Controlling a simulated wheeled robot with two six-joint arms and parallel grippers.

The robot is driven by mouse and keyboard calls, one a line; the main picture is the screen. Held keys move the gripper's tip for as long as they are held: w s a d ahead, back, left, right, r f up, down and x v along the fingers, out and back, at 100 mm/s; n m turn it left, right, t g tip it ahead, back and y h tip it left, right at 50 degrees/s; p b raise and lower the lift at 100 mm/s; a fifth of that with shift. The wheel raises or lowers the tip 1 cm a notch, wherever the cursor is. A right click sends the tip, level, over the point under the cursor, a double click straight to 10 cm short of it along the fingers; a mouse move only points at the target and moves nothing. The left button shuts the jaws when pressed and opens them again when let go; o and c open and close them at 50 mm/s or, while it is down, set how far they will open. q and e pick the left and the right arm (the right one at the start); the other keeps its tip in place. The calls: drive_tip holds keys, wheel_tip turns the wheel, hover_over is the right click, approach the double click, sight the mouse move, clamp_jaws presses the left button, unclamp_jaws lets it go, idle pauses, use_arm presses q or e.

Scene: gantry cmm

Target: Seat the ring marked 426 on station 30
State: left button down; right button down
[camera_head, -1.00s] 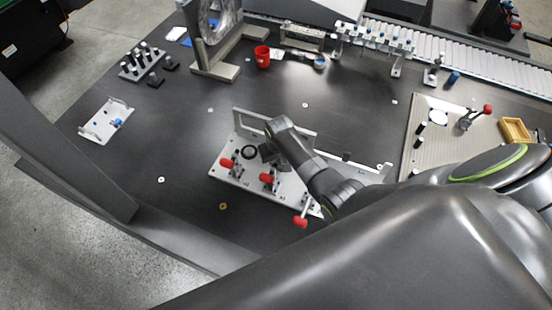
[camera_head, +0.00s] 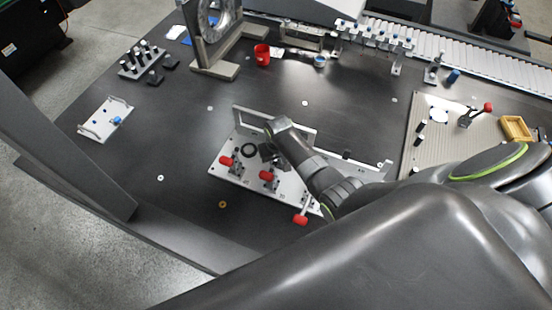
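A light grey fixture plate (camera_head: 235,173) stands mid-table with several red-handled clamps (camera_head: 268,175) along its front side and an upright frame along its back. A black ring (camera_head: 249,150) lies flat on the plate, left of my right gripper. My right gripper (camera_head: 268,153) reaches in from the right, low over the plate just beside the ring; its fingertips are dark and small, so I cannot tell whether it is open or holds anything. My arm hides part of the plate's right side. The marks 426 and 30 are not readable. My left gripper is not in view.
A red cup (camera_head: 262,54) and a blue-topped round item (camera_head: 320,61) stand at the back. A small bracket plate (camera_head: 104,120) lies at left, near black pegs (camera_head: 141,60). A beige board (camera_head: 455,135) with a yellow tray (camera_head: 515,129) is at right. The table's left middle is clear.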

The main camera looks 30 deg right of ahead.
drive_tip(key=shift+f, duration=0.1)
drive_tip(key=c, duration=1.3)
unclamp_jaws()
drive_tip(key=shift+a, duration=0.1)
drive_tip(key=shift+s, duration=0.1)
drive_tip(key=shift+s+f, duration=0.15)
drive_tip(key=shift+d+r, duration=0.2)
drive_tip(key=shift+r, duration=0.4)
wheel_tip(320, 180, up, 17)
drive_tip(key=s, duration=0.1)
drive_tip(key=shift+s+a+f, duration=0.2)
drive_tip(key=shift+s+a, duration=0.05)
drive_tip(key=shift+s, duration=0.05)
